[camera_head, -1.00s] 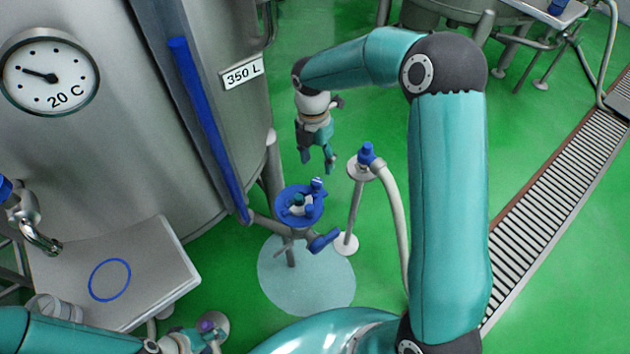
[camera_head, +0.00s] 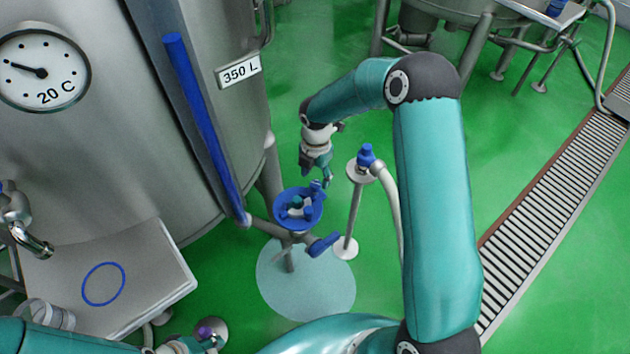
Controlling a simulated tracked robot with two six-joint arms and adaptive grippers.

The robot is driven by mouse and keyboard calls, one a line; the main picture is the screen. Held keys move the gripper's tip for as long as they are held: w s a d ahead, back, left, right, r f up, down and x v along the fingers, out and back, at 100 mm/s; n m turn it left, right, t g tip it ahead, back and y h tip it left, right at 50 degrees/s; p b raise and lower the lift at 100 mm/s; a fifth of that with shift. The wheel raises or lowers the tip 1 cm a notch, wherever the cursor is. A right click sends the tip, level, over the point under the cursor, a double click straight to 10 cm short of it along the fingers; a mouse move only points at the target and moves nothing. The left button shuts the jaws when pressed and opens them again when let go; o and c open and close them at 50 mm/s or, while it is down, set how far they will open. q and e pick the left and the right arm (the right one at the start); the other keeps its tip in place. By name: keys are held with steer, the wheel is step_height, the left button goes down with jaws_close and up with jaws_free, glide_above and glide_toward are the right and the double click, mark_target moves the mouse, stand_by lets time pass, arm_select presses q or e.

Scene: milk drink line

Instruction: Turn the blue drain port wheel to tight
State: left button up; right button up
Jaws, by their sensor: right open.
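The blue drain port wheel (camera_head: 279,213) sits on the pipe fitting at the foot of the large steel tank, with blue and grey parts inside its rim. My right gripper (camera_head: 317,177) points down just above the wheel's back right side. Its fingers are apart with nothing between them. A gap to the rim seems to remain, but I cannot tell how wide. A blue lever handle (camera_head: 323,244) sticks out below the wheel. My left gripper (camera_head: 188,345) is at the bottom edge, partly cut off, so its fingers are unclear.
A stand with a blue-capped hose end (camera_head: 365,156) rises close to the right of the wheel. A steel shelf with a blue ring (camera_head: 150,282) is at left. The tank (camera_head: 120,140) walls off the left side. Green floor and a drain grate (camera_head: 545,200) lie right.

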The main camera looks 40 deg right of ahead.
mark_target(316, 183)
steer(key=shift+f, duration=1.6)
steer(key=c, duration=1)
steer(key=shift+a, duration=0.1)
jaws_close()
